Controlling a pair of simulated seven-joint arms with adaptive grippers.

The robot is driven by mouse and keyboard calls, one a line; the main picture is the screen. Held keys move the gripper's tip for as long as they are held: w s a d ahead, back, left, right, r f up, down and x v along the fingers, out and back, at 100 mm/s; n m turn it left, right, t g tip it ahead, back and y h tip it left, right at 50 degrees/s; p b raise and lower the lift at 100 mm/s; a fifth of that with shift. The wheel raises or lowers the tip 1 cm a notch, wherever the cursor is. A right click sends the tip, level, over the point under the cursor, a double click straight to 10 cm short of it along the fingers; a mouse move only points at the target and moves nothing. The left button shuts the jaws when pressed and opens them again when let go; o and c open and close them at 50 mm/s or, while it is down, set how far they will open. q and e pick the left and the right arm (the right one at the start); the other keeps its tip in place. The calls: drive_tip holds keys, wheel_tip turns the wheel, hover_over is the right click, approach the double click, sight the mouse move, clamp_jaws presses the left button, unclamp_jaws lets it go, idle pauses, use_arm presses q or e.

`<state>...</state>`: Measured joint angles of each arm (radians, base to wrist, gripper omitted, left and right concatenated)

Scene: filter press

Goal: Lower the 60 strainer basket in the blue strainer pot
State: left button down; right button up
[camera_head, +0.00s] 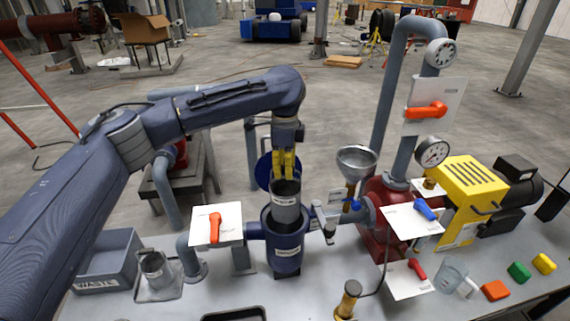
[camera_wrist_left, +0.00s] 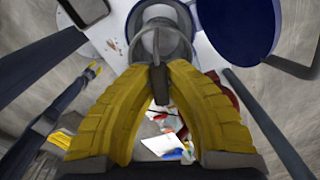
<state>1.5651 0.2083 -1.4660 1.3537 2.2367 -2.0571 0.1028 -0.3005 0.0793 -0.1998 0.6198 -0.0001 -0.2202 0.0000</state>
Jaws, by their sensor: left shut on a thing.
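The grey strainer basket (camera_head: 286,206) stands upright in the mouth of the blue strainer pot (camera_head: 285,243), its upper part showing above the rim and its lower part hidden inside. My left gripper (camera_head: 284,172), with yellow fingers, is above the basket and shut on its handle. In the left wrist view the yellow fingers (camera_wrist_left: 158,78) close on a thin dark handle, with the round basket (camera_wrist_left: 160,30) beyond them. A blue round lid (camera_head: 264,170) stands behind the pot; it also shows in the left wrist view (camera_wrist_left: 236,25). My right gripper is not in view.
An orange-handled valve (camera_head: 214,228) stands left of the pot, and a clamp-like fitting (camera_head: 325,221) right of it. A metal funnel (camera_head: 356,162) and red pump (camera_head: 382,215) are further right. A grey waste bin (camera_head: 108,262) and metal jug (camera_head: 155,270) are at left.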

use_arm(q)
drive_tip(key=shift+f, duration=9.9)
drive_tip(key=c, duration=1.4)
unclamp_jaws()
drive_tip(key=shift+o, duration=0.2)
drive_tip(key=shift+r, duration=4.95)
